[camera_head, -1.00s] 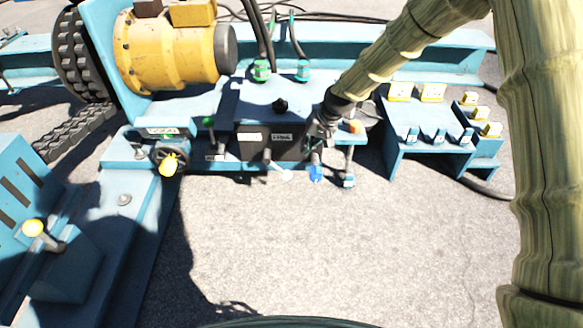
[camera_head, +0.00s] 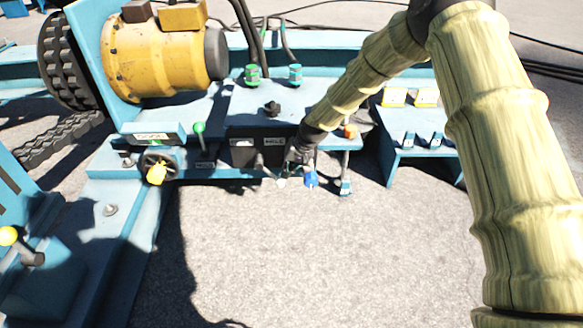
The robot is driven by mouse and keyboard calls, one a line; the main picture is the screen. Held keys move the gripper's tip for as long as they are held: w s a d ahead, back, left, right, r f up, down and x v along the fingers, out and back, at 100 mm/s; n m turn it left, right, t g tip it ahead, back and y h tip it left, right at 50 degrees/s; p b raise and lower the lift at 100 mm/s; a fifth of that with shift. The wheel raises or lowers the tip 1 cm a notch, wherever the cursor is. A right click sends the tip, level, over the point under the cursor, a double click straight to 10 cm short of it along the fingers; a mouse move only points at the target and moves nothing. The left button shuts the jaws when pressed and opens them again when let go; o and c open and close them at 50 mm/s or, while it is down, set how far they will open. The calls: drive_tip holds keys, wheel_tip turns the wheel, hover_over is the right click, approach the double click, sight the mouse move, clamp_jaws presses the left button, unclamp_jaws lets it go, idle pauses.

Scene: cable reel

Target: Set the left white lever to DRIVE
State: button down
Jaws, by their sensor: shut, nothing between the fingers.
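The white lever (camera_head: 281,182) sticks out from the front of the blue control bench, its pale knob low and toward me. A blue-tipped lever (camera_head: 311,179) is just to its right. My gripper (camera_head: 289,170) is shut and empty, pointing down between the two levers, very close to the white knob. I cannot tell whether it touches the white lever. The dark panel (camera_head: 243,155) behind the levers carries small labels (camera_head: 274,142), too small to read surely. My gripper hides part of the panel and levers.
A yellow handwheel knob (camera_head: 157,173) and a green-knobbed lever (camera_head: 199,128) stand to the left. Another lever (camera_head: 345,187) hangs at right. A second bench with switches (camera_head: 420,150) is farther right. The pavement in front is clear.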

drive_tip(key=shift+b+x, duration=0.3)
drive_tip(key=shift+x, duration=0.6)
